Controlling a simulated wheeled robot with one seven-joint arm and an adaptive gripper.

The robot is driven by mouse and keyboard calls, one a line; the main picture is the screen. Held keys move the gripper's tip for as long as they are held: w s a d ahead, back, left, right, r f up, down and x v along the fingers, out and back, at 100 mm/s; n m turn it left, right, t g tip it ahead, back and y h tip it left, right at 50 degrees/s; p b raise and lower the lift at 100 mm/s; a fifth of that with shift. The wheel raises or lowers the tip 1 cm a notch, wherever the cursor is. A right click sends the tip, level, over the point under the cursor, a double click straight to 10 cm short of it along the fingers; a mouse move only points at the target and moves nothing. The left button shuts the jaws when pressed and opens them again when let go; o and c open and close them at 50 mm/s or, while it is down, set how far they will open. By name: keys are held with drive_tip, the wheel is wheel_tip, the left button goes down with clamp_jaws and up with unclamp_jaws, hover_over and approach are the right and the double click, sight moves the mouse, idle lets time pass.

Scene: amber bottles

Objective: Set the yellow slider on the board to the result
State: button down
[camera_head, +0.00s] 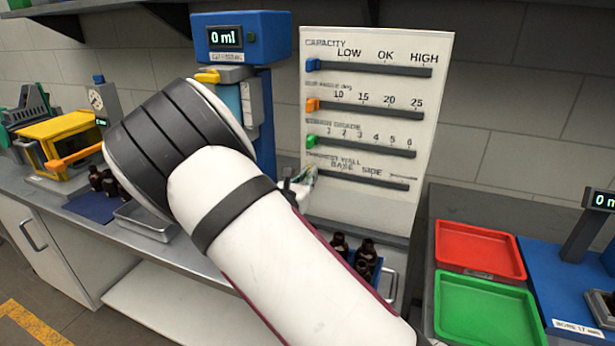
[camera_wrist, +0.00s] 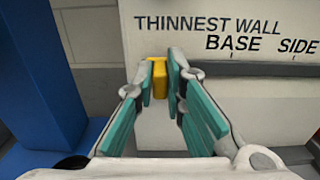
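The yellow slider (camera_wrist: 159,78) shows in the wrist view at the left end of the bottom row, left of the word BASE. My gripper (camera_wrist: 160,80) has its two fingertips close on either side of it. I cannot tell whether both tips press on it. In the head view my gripper (camera_head: 298,184) is at the board's lower left, and the yellow slider is hidden there. The white board (camera_head: 437,150) stands upright, and its bottom row is labelled THINNEST WALL, with BASE and SIDE.
Blue (camera_head: 313,65), orange (camera_head: 313,104) and green (camera_head: 312,141) sliders sit at the left ends of the rows above. A blue device (camera_head: 262,30) reading 0 ml stands left of the board. Dark bottles (camera_head: 366,251) stand below it. Red (camera_head: 480,250) and green (camera_head: 485,310) trays lie right.

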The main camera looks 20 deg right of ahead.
sight(342, 172)
drive_tip(key=s+d+p, duration=0.4)
drive_tip(key=d, duration=0.1)
drive_tip(key=shift+s+d+r, duration=0.1)
drive_tip(key=shift+s+d, duration=0.1)
drive_tip(key=shift+d, duration=0.15)
drive_tip(key=shift+s+d, duration=0.2)
drive_tip(key=shift+d, duration=0.15)
drive_tip(key=c, duration=1.6)
unclamp_jaws()
drive_tip(key=shift+c, duration=0.2)
drive_tip(key=v, duration=1.2)
